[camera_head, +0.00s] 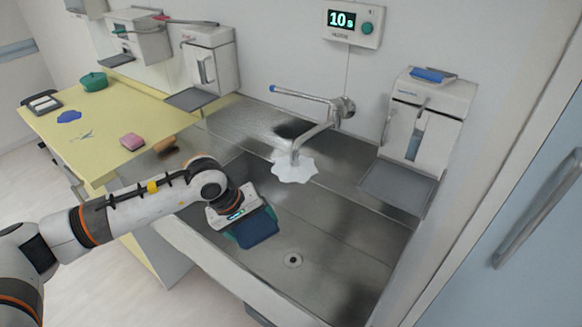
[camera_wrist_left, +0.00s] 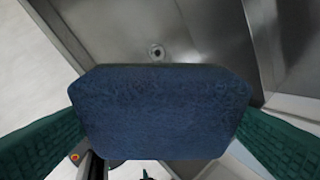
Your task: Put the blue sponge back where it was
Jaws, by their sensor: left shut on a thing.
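The blue sponge (camera_head: 254,228) is dark blue and block-shaped, held over the steel sink basin near its left side. It fills the middle of the left wrist view (camera_wrist_left: 160,110), between two green fingers. My left gripper (camera_head: 246,218) is shut on it, with the arm coming in from the left. The gripper hides part of the sponge. My right gripper is in neither view.
The steel sink (camera_head: 330,238) has a drain and a tap (camera_head: 318,125) over a white splash shape. Dispensers hang on the wall; one (camera_head: 422,125) has a blue item (camera_head: 433,75) on top.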

